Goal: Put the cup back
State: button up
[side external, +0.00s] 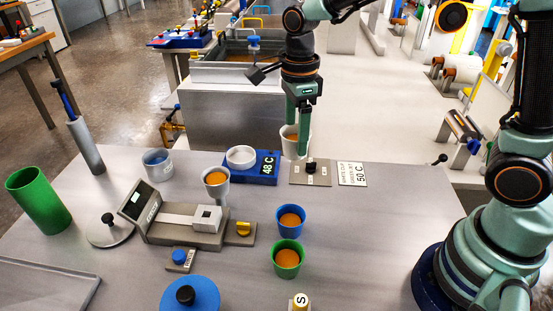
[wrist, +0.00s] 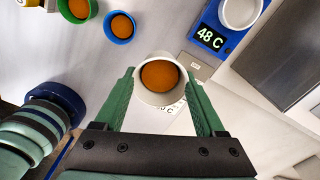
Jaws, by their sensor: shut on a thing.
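A white cup (side external: 289,148) of orange-brown liquid is between the green fingers of my gripper (side external: 297,136), which is shut on it. It hangs upright near the back edge of the grey table, beside a blue unit reading 48 C (side external: 266,180). In the wrist view the cup (wrist: 160,97) sits between both fingertips (wrist: 160,78). The blue unit has an empty-looking round white holder (side external: 240,157) on top. A printed card ending in 50 C (side external: 352,174) lies to the right, its upper words too small to read surely.
A grey plate with a black knob (side external: 311,170) lies beside the card. Another pale cup (side external: 216,179) of orange liquid stands near a scale (side external: 180,224). Blue (side external: 290,221) and green (side external: 287,258) cups of liquid stand in front. The table's right part is clear.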

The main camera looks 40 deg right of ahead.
notch_tip(320, 180, down, 14)
jog(key=shift+f, duration=0.15)
dwell(0.3)
jog(key=o, duration=1.5)
jog(key=shift+f, duration=0.15)
